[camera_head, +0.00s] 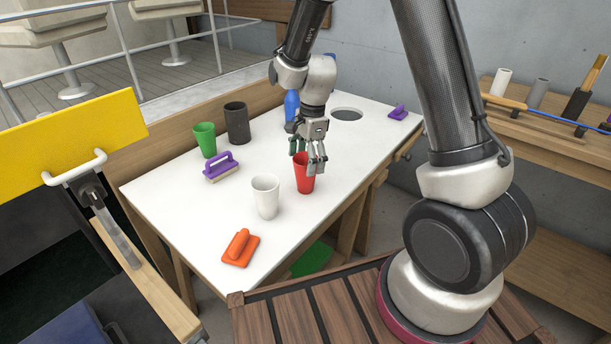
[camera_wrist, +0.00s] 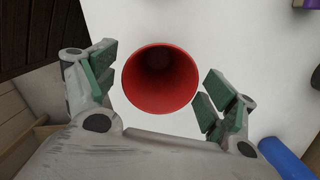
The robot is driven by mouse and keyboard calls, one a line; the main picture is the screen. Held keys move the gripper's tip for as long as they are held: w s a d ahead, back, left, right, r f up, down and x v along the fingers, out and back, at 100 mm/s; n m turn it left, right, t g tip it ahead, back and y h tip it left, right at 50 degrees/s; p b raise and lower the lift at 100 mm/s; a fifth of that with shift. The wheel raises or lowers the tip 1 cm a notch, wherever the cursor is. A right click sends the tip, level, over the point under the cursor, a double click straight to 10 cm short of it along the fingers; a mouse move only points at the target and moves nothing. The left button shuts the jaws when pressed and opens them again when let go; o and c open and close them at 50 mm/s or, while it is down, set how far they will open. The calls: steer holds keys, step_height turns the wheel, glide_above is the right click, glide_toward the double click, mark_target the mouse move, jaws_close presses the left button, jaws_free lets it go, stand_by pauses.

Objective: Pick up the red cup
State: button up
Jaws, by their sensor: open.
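The red cup (camera_head: 304,178) stands upright on the white table near its front edge. In the wrist view the red cup (camera_wrist: 160,79) shows its open round mouth and empty inside. My gripper (camera_head: 309,152) is above and around the cup's upper part, pointing down. In the wrist view my gripper (camera_wrist: 160,88) is open, with one green-padded finger on each side of the cup. I cannot tell whether either touches.
A white cup (camera_head: 265,197) stands left of the red one. A green cup (camera_head: 205,140), a dark cup (camera_head: 237,123), a purple brush (camera_head: 221,168) and an orange float (camera_head: 240,247) are also on the table (camera_head: 180,207). A blue bottle (camera_head: 291,108) stands behind my gripper.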

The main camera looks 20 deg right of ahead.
steer(key=shift+a+f, duration=0.1)
steer(key=shift+f, duration=0.5)
steer(key=c, duration=1.1)
steer(key=shift+r, duration=0.1)
